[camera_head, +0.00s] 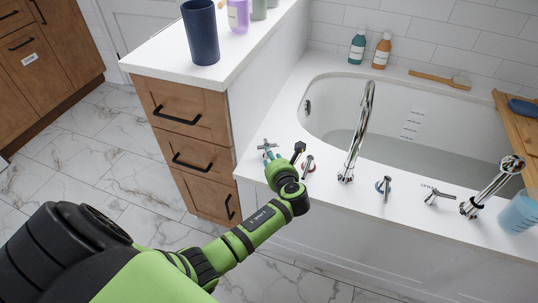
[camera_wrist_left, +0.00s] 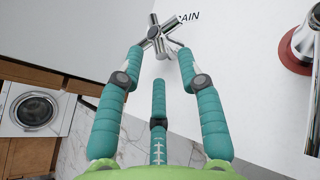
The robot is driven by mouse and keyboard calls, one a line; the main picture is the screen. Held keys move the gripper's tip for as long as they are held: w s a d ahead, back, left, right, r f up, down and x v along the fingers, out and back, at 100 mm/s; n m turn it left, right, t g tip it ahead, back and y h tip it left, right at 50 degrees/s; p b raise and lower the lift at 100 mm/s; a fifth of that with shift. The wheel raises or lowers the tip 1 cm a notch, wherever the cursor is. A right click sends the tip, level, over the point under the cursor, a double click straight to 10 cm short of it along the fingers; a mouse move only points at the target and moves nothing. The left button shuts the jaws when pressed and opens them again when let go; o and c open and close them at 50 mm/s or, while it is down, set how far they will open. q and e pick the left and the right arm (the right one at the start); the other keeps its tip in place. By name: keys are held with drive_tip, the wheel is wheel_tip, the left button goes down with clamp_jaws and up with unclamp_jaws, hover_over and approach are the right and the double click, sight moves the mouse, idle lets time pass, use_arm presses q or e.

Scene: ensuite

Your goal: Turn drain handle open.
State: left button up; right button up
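The drain handle (camera_wrist_left: 157,37) is a small chrome cross on the white tub deck, with a partly hidden label ending in "RAIN" beside it. In the head view it shows small (camera_head: 267,144) at the near left corner of the tub deck. My left gripper (camera_wrist_left: 160,62) has teal fingers, spread apart. Two fingertips are on either side of the handle's near arms, and the third finger is below, between them. Whether any fingertip touches the handle I cannot tell. In the head view my left gripper (camera_head: 284,153) is just over that corner. My right gripper is not in view.
A tall chrome faucet (camera_head: 359,130) stands to the right, with short chrome valves (camera_head: 308,165) (camera_head: 385,187) around it. Another chrome handle (camera_head: 436,195) and a hand shower (camera_head: 494,185) are farther right. A white-topped cabinet (camera_head: 215,90) stands left of the tub.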

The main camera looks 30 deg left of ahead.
use_arm(q)
drive_tip(key=x, duration=0.2)
drive_tip(key=shift+w+a+f+b, duration=0.2)
drive_tip(key=shift+a+f+b, duration=0.05)
drive_tip(key=shift+f+b, duration=0.05)
drive_tip(key=shift+w+a+f, duration=0.1)
drive_tip(key=shift+w+a, duration=0.25)
drive_tip(key=shift+a, duration=0.05)
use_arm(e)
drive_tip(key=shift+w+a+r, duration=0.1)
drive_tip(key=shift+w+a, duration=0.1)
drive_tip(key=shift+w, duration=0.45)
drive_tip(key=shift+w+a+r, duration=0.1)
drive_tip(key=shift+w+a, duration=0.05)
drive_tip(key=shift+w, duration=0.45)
